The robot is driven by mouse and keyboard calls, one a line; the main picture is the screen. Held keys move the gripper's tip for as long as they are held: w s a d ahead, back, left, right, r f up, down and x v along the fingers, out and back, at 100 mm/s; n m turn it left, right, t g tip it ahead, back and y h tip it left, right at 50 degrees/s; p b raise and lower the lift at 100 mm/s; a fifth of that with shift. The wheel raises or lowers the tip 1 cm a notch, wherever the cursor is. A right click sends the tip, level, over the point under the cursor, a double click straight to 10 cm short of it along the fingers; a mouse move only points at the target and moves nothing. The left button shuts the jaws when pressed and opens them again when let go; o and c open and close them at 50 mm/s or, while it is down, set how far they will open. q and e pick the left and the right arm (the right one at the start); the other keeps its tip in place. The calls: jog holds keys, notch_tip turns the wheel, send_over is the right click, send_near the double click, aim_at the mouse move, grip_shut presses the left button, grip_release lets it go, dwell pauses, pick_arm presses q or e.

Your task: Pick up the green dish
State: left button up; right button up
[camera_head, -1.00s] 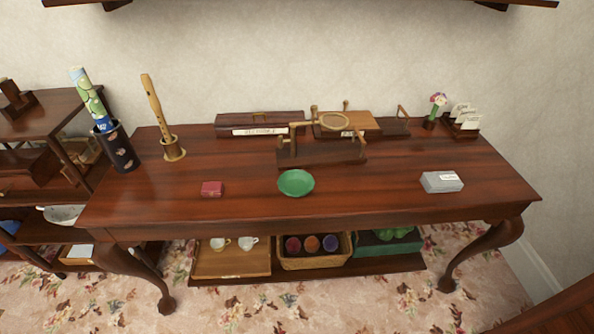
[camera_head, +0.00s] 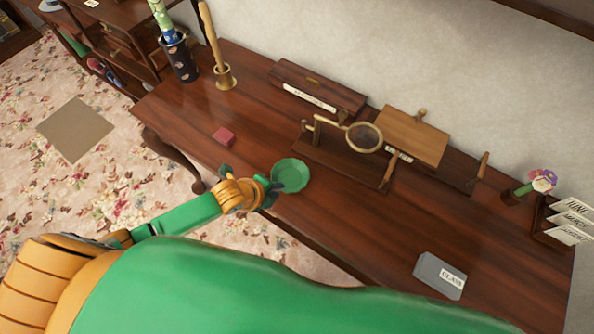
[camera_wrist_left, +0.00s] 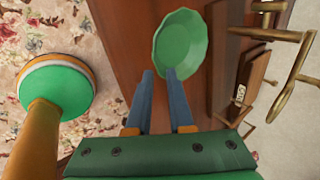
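The green dish (camera_head: 293,172), round and shallow, sits at the front edge of the dark wooden table (camera_head: 340,225). My left gripper (camera_head: 277,188) reaches in from the left, with its fingers at the dish's near left side and hiding part of its rim. In the left wrist view, the gripper (camera_wrist_left: 158,73) has its two blue fingers apart with an empty gap between them. The dish (camera_wrist_left: 181,38) lies just beyond the tips, and the right fingertip overlaps its near rim. I cannot tell whether they touch. My right gripper is not in view.
A grey box (camera_head: 439,276) lies at the front right.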

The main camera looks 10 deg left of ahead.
aim_at(284, 190)
pick_arm(q)
jog(key=shift+w+a+f, duration=0.2)
jog(key=shift+f, duration=0.6)
jog(key=shift+b+x, duration=0.35)
jog(key=shift+x, duration=0.85)
jog(key=shift+w+d+f, duration=0.1)
jog(key=shift+w+d, duration=0.05)
jog(key=shift+d, duration=0.45)
jog(key=shift+w, duration=0.1)
jog(key=shift+c, duration=0.2)
jog(key=shift+f, duration=0.1)
grip_shut()
jog(key=shift+a, duration=0.25)
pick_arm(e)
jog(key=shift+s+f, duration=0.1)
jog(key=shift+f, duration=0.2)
pick_arm(q)
jog(key=shift+d, duration=0.15)
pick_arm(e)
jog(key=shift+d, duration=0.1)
